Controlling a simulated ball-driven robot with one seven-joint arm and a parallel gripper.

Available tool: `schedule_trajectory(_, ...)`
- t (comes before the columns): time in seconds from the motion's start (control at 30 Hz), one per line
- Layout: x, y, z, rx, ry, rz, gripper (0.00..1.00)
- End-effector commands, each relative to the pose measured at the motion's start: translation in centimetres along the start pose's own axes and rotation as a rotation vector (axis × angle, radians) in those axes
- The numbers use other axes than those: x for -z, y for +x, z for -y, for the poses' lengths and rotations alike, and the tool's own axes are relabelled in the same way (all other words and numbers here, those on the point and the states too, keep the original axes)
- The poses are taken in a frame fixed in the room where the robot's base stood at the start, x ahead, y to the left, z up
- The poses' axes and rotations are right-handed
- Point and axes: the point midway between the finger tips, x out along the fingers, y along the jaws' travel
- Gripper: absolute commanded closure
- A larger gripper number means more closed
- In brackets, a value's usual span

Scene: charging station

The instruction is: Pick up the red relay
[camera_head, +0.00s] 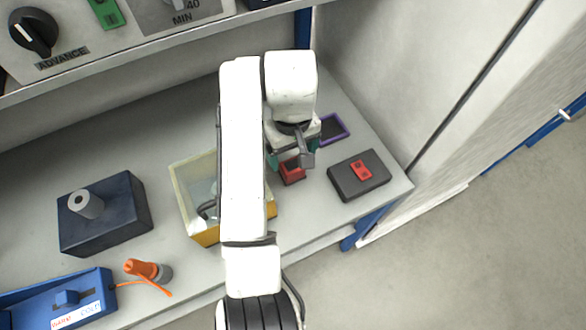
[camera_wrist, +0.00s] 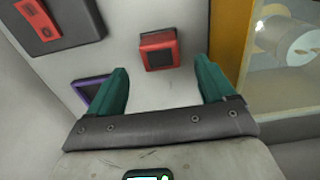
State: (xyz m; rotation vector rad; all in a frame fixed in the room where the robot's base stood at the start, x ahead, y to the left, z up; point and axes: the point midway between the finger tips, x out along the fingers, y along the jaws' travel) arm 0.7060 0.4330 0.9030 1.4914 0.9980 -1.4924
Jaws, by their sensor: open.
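The red relay (camera_head: 292,171) is a small red block with a dark face. It sits on the grey bench, between the yellow-walled bin and the dark box, partly behind my gripper in the head view. In the wrist view the relay (camera_wrist: 159,50) lies ahead of the fingertips, between their lines and nearer the middle. My gripper (camera_wrist: 161,78) has green fingers spread wide with nothing between them. In the head view my gripper (camera_head: 290,158) is beside and above the relay, its fingers partly hidden by the wrist.
A yellow-walled bin (camera_head: 203,237) stands left of the relay, also at the right in the wrist view (camera_wrist: 230,38). A dark box with a red part (camera_head: 345,183) is to the right. A purple-framed square (camera_head: 346,128) lies behind. A navy block (camera_head: 125,215) stands far left.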

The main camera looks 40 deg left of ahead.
Motion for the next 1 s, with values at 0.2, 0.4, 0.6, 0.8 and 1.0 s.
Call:
schedule_trajectory(0.2,-0.2,2.2,0.1,0.0,-0.001,0.004,0.17)
schedule_trajectory(0.4,-0.1,4.9,0.1,0.001,-0.001,0.002,0.17)
schedule_trajectory(0.6,-0.1,5.7,0.1,0.0,0.0,0.0,0.17)
schedule_trajectory(0.8,-0.1,5.7,0.1,0.0,0.0,0.0,0.23)
schedule_trajectory(1.0,-0.1,5.7,0.1,0.0,0.0,0.0,0.42)
